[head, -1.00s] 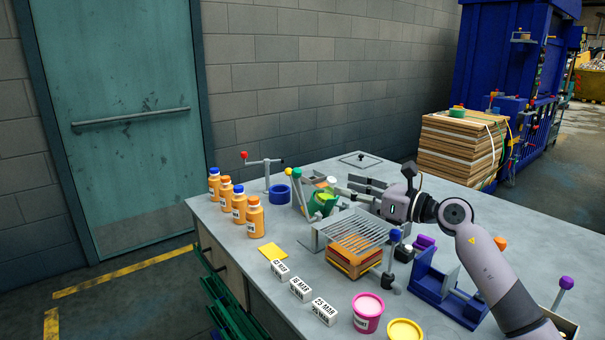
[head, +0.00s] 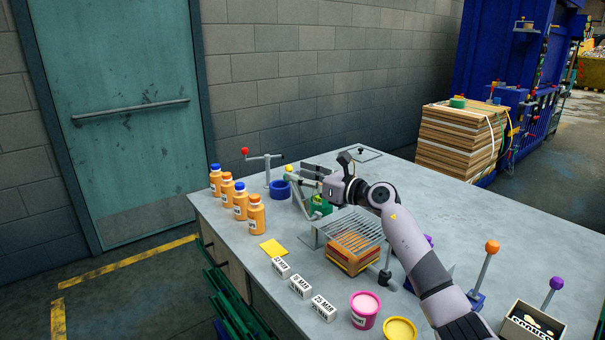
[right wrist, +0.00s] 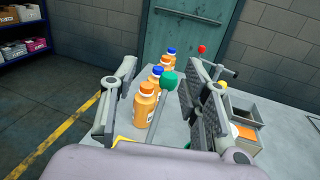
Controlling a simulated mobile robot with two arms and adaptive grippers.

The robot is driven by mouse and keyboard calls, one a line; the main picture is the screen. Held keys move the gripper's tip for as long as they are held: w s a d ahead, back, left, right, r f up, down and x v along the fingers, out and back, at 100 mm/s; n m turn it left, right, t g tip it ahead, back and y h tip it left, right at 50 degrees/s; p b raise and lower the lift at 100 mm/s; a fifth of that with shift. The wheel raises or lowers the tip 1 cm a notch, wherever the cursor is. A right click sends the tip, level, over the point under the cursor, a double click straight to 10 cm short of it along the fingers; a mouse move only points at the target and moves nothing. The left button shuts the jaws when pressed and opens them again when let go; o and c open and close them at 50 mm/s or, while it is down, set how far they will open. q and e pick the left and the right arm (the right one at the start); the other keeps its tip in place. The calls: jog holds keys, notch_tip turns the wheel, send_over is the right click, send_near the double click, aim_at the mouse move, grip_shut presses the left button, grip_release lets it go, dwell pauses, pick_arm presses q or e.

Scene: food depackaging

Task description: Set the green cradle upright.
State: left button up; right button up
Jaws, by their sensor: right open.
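The green cradle (head: 320,206) stands at the back of the table, mostly hidden behind my right gripper (head: 303,174) in the head view, so I cannot tell its tilt. The fingers are spread apart, with visible room on both sides of the knob. My left gripper is in no view.
Several orange bottles (head: 257,211) stand along the left edge. A blue ring (head: 280,189) and a red-knobbed crank (head: 245,152) are behind. A wire rack (head: 350,226) stands in front of the cradle. Pink (head: 365,308) and yellow tubs are at the front.

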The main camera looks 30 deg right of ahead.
grip_shut()
dwell(0.5)
dwell(0.7)
jog(key=c, duration=0.9)
grip_release()
jog(key=o, duration=0.9)
jog(key=shift+s, duration=0.1)
jog(key=v, duration=1.1)
jog(key=shift+s+d, duration=0.15)
jog(key=shift+s, duration=0.25)
